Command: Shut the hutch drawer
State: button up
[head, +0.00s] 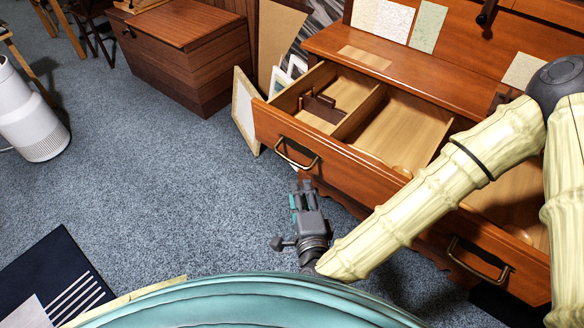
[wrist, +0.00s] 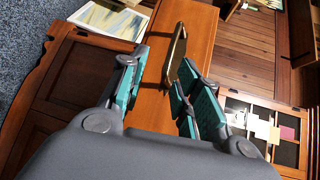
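The hutch drawer (head: 345,172) is pulled out of the wooden hutch (head: 410,68), its inside open to view. Its front has two brass handles: a left one (head: 297,153) and a right one (head: 478,262). My gripper (head: 302,188) is in front of the drawer, just below the left handle in the head view. In the wrist view the drawer front (wrist: 192,35) fills the middle, and a handle (wrist: 175,50) appears between my two spread fingers. My gripper is open and holds nothing; I cannot tell whether it touches the drawer. My arm hides part of the drawer.
A dark brown object (head: 322,108) lies in the drawer's left compartment. Picture frames (head: 243,108) lean beside the drawer's left end. A wooden chest (head: 185,50) stands at the back left, a white cylindrical device (head: 30,115) at the far left. The carpet (head: 150,170) between is clear.

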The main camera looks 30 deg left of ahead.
aim_at(292, 160)
jog(key=shift+m+t, duration=0.3)
jog(key=shift+m, duration=0.1)
jog(key=x, duration=0.3)
jog(key=r+x, duration=0.1)
jog(key=x, duration=0.3)
jog(key=a+x, duration=0.1)
jog(key=x, duration=0.3)
jog(key=shift+s+r+b, duration=0.2)
jog(key=shift+b, duration=0.2)
grip_shut()
